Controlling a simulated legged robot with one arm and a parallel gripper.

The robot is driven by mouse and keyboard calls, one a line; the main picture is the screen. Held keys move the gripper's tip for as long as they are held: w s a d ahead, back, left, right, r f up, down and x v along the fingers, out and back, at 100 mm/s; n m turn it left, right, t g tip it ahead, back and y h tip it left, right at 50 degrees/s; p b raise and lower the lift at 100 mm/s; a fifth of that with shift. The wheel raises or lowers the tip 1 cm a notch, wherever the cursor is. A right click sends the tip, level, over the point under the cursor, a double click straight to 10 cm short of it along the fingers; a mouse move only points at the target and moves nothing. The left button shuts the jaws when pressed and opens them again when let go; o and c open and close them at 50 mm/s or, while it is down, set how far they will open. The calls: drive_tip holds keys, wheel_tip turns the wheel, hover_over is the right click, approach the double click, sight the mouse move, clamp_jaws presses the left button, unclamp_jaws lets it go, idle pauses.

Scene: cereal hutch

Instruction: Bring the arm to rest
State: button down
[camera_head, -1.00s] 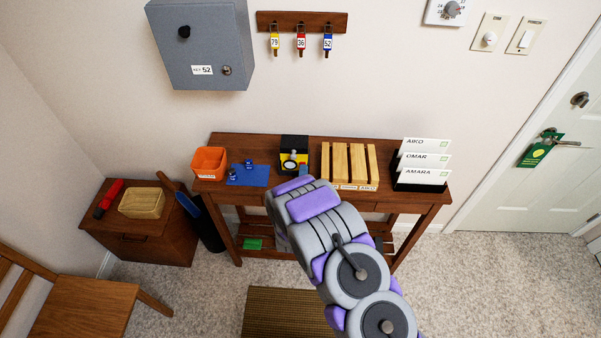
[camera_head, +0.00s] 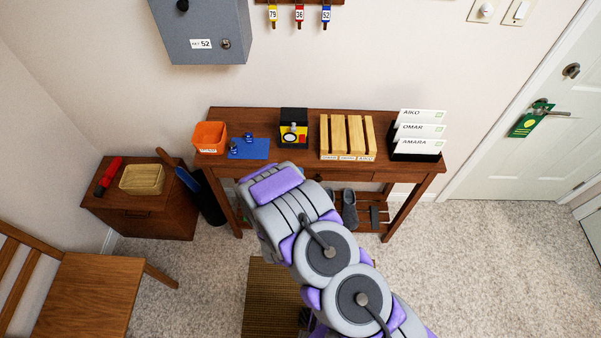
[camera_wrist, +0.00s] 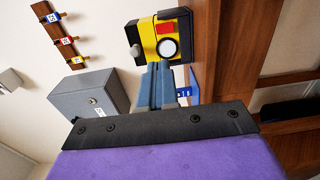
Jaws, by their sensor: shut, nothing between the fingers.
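My arm (camera_head: 300,230), grey and purple, reaches up from the bottom right of the head view and ends in front of the wooden table. My gripper (camera_wrist: 160,85) shows in the wrist view as blue-grey fingers closed together, with nothing between them. In the head view the fingers are hidden behind the arm. The fingers point toward the yellow and black box (camera_wrist: 162,38), which stands on the table (camera_head: 297,159). I cannot tell the exact gap, but the box stands upright beyond the fingertips.
The table also holds an orange bin (camera_head: 209,137), a blue mat (camera_head: 248,149), a slatted wooden rack (camera_head: 347,137) and a black card holder (camera_head: 414,156). A grey cabinet (camera_head: 205,35) hangs above. A chair (camera_head: 85,290) stands left. Carpet (camera_head: 480,270) at right is clear.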

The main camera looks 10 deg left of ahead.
drive_tip(key=w+d+r+m+g+h, duration=0.3)
drive_tip(key=w+d+r+m+g, duration=0.2)
drive_tip(key=m, duration=0.3)
drive_tip(key=s+d+r+m+g+y, duration=0.1)
drive_tip(key=s+d+r+m+g, duration=0.45)
drive_tip(key=r, duration=0.35)
drive_tip(key=s+d+r+m+g, duration=0.2)
drive_tip(key=s+d+r, duration=0.3)
drive_tip(key=s, duration=0.6)
drive_tip(key=s+d+r+m+g+h, duration=0.1)
drive_tip(key=s+d+r+m+g, duration=0.2)
drive_tip(key=s, duration=0.9)
drive_tip(key=s+d+r+m+g+h, duration=0.1)
drive_tip(key=s+d+r+m+g, duration=0.1)
drive_tip(key=s+d+r, duration=0.5)
drive_tip(key=s+d+g, duration=0.1)
drive_tip(key=s+d, duration=0.3)
drive_tip(key=shift+s+r+g, duration=0.2)
drive_tip(key=shift+g, duration=0.15)
drive_tip(key=shift+d, duration=0.15)
